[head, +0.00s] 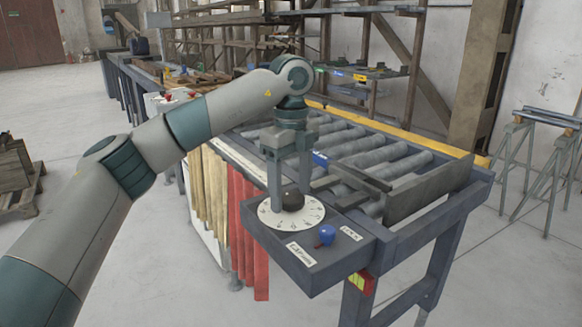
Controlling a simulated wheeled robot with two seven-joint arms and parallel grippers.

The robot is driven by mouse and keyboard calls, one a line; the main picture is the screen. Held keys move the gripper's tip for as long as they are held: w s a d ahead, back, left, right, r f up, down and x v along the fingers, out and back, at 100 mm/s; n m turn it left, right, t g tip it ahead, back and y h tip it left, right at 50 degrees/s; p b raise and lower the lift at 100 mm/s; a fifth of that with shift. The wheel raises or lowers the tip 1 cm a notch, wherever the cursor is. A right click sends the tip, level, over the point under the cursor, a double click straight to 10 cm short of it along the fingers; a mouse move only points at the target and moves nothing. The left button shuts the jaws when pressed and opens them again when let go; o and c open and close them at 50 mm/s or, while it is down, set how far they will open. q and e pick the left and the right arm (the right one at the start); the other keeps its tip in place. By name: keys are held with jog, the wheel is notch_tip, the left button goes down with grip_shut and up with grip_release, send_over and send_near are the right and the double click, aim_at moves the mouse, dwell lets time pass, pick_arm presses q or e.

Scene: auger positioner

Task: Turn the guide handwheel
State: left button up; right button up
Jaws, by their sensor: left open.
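The guide handwheel shows as a white dial (312,213) with markings around its rim and a dark knob (293,198) at its centre. It sits on the dark box at the near corner of the roller table. My left gripper (287,203) points down over the dial, with its open fingers on either side of the dark knob. I cannot tell whether the fingers touch the knob. A blue knob (327,234) stands on the same box, to the right of and nearer than the dial. My right gripper is not in view.
The roller table (350,150) extends behind the box, with a dark guide plate (430,190) across its right side. White labels (301,254) are on the box. Yellow and red strips (240,220) hang along its left side. A trestle (540,150) stands at the right. The floor in front is clear.

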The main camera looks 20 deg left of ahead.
pick_arm(q)
notch_tip(320, 180, up, 8)
notch_tip(320, 180, up, 9)
jog(key=p, duration=0.1)
send_over(291, 197)
jog(key=shift+r, duration=0.15)
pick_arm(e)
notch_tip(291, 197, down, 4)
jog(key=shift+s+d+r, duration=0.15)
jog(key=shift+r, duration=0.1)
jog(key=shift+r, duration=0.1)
